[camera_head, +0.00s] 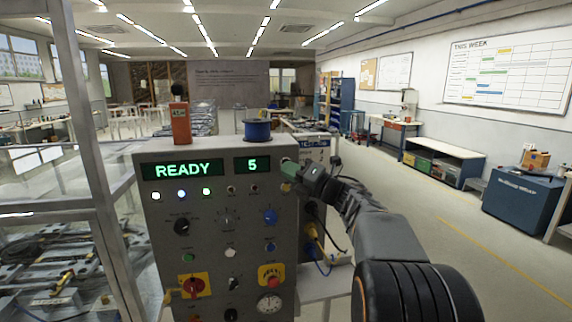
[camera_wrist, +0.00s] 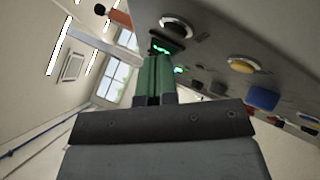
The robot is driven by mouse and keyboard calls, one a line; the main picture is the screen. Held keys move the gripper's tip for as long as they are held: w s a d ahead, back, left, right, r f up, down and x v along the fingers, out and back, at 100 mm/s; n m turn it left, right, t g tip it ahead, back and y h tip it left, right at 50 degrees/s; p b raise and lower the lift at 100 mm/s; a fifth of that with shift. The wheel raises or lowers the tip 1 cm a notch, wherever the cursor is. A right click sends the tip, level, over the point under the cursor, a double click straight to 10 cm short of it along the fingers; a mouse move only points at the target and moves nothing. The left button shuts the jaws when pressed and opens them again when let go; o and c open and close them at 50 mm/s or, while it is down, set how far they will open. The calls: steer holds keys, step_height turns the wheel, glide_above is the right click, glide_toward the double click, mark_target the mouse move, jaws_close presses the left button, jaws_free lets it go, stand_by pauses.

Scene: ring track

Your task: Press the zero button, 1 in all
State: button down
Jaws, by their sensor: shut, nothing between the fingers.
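The grey control panel (camera_head: 150,215) stands in front of me with a READY display (camera_head: 181,170) and a display showing 5 (camera_head: 252,165). Its face carries several buttons, knobs and lamps. The labels are too small to read, so I cannot tell which is the zero button. My gripper (camera_head: 288,168) is shut and empty, with its green fingers at the panel's upper right edge. In the wrist view, the shut fingers (camera_wrist: 158,60) point towards the panel face (camera_wrist: 205,45), near a dark round button (camera_wrist: 176,27). I cannot tell whether they touch it.
A blue spool (camera_head: 257,130) and an orange device (camera_head: 180,122) stand on top. A metal frame (camera_head: 85,120) is at left; open floor lies right.

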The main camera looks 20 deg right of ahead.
steer(key=shift+w, duration=0.2)
steer(key=shift+w+d, duration=0.1)
steer(key=shift+w, duration=0.1)
steer(key=shift+w+b, duration=0.3)
steer(key=shift+w, duration=0.1)
stand_by(1.0)
steer(key=shift+s, duration=0.1)
steer(key=shift+s+b, duration=0.7)
steer(key=shift+b, duration=0.1)
steer(key=shift+s+a+b, duration=0.2)
steer(key=shift+s+b, duration=0.35)
steer(key=shift+s, duration=0.25)
steer(key=shift+s+a+b, duration=0.2)
steer(key=shift+s+b, duration=0.4)
steer(key=shift+s, duration=0.25)
steer(key=shift+s+a+b, duration=0.2)
steer(key=shift+s+b, duration=0.35)
steer(key=shift+s, duration=0.25)
